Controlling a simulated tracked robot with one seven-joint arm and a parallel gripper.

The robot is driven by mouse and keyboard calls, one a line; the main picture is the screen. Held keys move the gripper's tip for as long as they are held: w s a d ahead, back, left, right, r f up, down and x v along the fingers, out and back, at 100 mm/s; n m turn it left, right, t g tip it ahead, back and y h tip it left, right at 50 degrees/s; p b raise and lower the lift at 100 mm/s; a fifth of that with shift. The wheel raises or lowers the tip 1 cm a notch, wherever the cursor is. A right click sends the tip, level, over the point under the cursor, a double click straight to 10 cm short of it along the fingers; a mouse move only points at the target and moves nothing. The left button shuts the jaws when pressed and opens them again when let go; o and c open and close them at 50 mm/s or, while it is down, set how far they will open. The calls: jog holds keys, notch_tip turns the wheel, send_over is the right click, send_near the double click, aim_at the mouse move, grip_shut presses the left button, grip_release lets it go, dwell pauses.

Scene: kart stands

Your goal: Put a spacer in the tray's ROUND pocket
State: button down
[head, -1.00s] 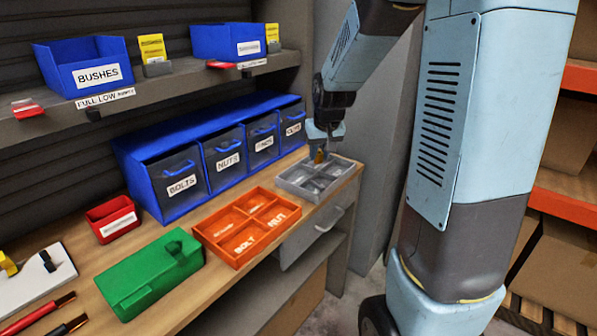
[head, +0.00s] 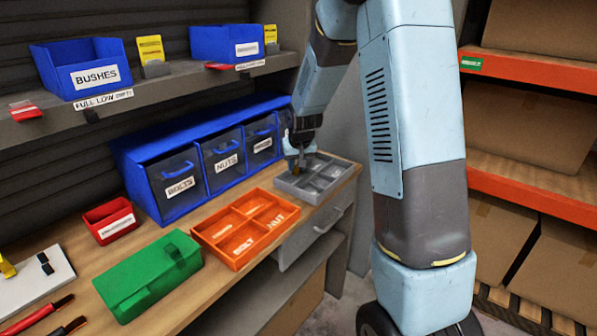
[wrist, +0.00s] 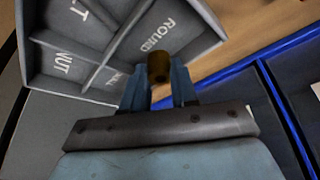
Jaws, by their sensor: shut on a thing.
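The grey tray (head: 335,186) sits at the right end of the bench and is split into pockets. In the wrist view the ROUND pocket (wrist: 150,40) shows its label at the upper middle, and a NUT label shows at the left. My gripper (head: 297,168) is at the tray's back left corner in the head view. In the wrist view my gripper (wrist: 158,88) is shut on a brown, round spacer (wrist: 158,66). The spacer overlaps the ROUND pocket's near wall in that view. I cannot tell its height above the tray. The ROUND pocket's near part is hidden.
Blue drawers (head: 222,162) stand close behind the gripper. An orange tray (head: 225,255) with pockets, a green box (head: 150,275) and a red bin (head: 110,222) lie left along the bench. A shelf (head: 150,90) with blue bins hangs above. Orange racking (head: 530,185) stands at the right.

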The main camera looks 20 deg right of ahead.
jog(key=shift+f, duration=1.3)
jog(key=shift+s, duration=0.1)
jog(key=c, duration=0.9)
grip_release()
jog(key=s+r, duration=1.8)
jog(key=r, duration=0.3)
jog(key=shift+t, duration=0.5)
jog(key=shift+s+d+r, duration=0.15)
jog(key=shift+s+r, duration=0.45)
jog(key=shift+s, duration=2.45)
jog(key=shift+s+d+r, duration=0.1)
jog(key=shift+s+r, duration=0.55)
jog(key=shift+s, duration=2.45)
jog(key=shift+s+d+r, duration=0.15)
jog(key=shift+s+r, duration=0.45)
jog(key=shift+s, duration=2.45)
